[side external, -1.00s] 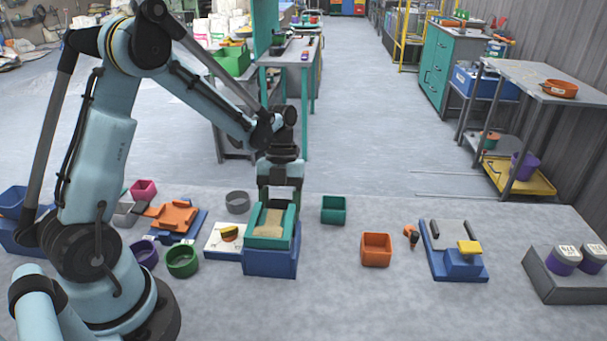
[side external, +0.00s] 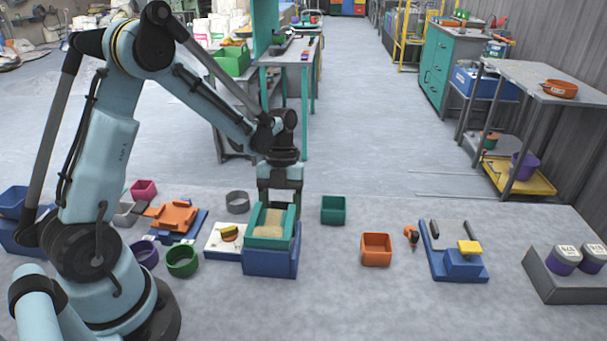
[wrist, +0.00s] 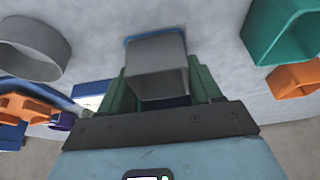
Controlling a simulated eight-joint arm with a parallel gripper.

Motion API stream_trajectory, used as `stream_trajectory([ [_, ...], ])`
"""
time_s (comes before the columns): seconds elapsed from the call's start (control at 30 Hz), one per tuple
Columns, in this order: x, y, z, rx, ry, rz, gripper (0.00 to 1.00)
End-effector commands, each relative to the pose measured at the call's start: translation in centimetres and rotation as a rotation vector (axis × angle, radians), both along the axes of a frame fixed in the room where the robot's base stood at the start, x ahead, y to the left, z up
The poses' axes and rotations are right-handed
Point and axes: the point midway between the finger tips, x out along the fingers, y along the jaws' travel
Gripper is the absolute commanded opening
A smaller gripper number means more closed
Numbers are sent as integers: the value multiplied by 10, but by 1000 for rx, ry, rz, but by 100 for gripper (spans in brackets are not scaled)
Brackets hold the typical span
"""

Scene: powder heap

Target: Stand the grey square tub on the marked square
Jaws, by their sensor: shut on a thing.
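The grey square tub (wrist: 157,62) is in the middle of the wrist view, between the dark green fingers of my gripper (wrist: 160,88). My gripper is shut on it. A blue edge of the marked square (wrist: 128,39) shows at the tub's far side; the tub hides most of that square. I cannot tell whether the tub touches the surface. In the side view my gripper (side external: 280,198) is low behind the teal powder box, and the tub is mostly or wholly hidden there.
The teal box on its blue block (side external: 270,263) stands in front of my gripper. A grey ring (side external: 237,202) is to the left, a teal tub (side external: 333,210) to the right, and an orange tub (side external: 376,250) farther right. Bare floor lies between the teal and orange tubs.

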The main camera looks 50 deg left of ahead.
Motion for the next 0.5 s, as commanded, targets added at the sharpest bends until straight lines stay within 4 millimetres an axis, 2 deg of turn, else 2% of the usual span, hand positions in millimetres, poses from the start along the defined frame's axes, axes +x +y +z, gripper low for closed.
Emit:
stream_trajectory([
  [0.13,0,0,-2,0,0,0,33],
  [0.17,0,0,-2,0,0,0,67],
  [0.33,0,0,-2,0,0,0,93],
  [0.5,0,0,-2,0,0,0,93],
])
